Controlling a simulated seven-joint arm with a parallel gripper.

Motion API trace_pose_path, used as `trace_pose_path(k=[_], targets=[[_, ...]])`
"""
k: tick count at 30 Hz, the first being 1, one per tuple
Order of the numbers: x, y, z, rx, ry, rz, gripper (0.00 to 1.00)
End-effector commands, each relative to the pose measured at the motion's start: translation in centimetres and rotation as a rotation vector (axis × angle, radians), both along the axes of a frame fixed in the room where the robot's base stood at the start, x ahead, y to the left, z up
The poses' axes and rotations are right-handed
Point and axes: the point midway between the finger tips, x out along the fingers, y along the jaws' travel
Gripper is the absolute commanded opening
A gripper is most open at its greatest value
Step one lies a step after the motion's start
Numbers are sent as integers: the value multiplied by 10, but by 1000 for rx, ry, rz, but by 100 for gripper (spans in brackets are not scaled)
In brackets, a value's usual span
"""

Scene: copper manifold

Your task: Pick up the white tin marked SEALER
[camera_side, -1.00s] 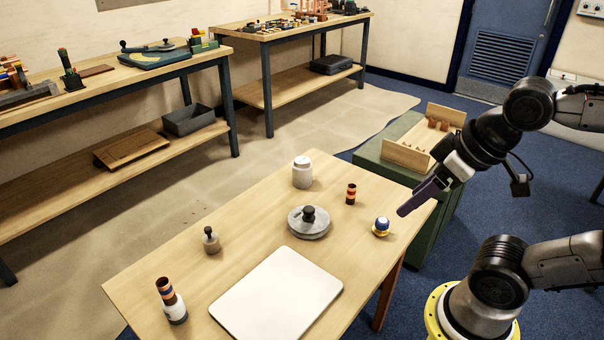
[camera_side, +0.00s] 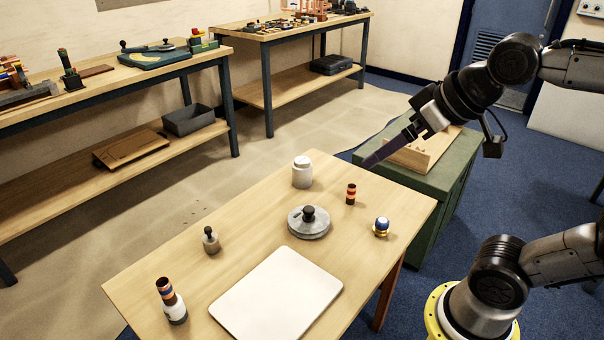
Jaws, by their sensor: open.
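A pale grey-white tin with a white lid (camera_side: 302,173) stands upright at the far edge of the wooden table. No lettering can be read on it from here. My gripper (camera_side: 368,163) is open and empty. It is in the air to the right of the pale tin, clear of it, with its purple-grey fingers pointing down and left.
A green cabinet (camera_side: 432,190) stands behind right.

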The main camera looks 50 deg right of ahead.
Motion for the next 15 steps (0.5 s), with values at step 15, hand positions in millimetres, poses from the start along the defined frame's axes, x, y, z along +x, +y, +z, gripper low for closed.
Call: trace_pose_path(k=[15], targets=[[224,-69,23,11,-22,-188,100]])
